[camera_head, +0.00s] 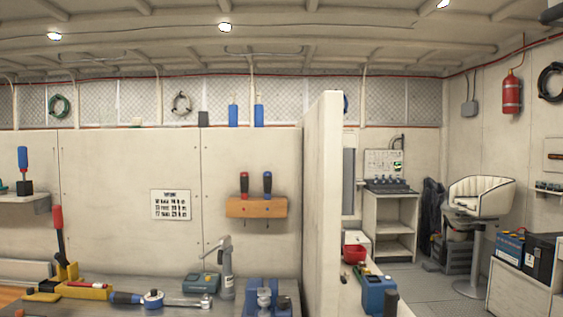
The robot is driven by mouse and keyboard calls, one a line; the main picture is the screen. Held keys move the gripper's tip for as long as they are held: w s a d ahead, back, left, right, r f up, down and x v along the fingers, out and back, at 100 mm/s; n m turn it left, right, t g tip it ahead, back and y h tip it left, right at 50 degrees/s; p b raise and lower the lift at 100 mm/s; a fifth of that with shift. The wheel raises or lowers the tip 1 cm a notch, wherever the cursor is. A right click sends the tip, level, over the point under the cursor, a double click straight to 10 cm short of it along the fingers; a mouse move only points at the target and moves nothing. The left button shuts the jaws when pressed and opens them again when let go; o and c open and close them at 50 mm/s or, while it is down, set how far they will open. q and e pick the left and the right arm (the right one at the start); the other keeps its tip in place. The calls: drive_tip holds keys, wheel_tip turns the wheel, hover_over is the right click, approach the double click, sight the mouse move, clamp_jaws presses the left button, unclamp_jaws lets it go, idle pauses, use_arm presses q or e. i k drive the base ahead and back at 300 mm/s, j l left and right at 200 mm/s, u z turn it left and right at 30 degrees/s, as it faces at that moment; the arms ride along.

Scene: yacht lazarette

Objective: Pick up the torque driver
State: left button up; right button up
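I cannot tell for certain which tool is the torque driver. A blue-handled tool (23,160) stands upright in a black holder on a small shelf (25,203) at the far left. A long tool with a red handle (57,222) leans upright in a yellow holder (68,271). Neither of my grippers is in view.
The bench also bears a green box (202,283), a grey upright device (226,268) and a blue fixture (264,297). A partition end (323,200) rises at mid-right. Beyond it are a white shelf unit (392,230), a seat (482,197), blue and black batteries (510,247) and open floor (430,285).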

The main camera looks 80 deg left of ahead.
sight(22, 150)
drive_tip(key=u, duration=4.05)
drive_tip(key=i+j+z, duration=0.1)
drive_tip(key=z, duration=0.4)
drive_tip(key=j+z, duration=0.15)
drive_tip(key=z, duration=0.35)
drive_tip(key=i+j+z, duration=0.1)
drive_tip(key=j+z, duration=0.15)
drive_tip(key=j, duration=0.15)
drive_tip(key=j+z, duration=0.6)
drive_tip(key=j, duration=1.6)
drive_tip(key=k, duration=0.05)
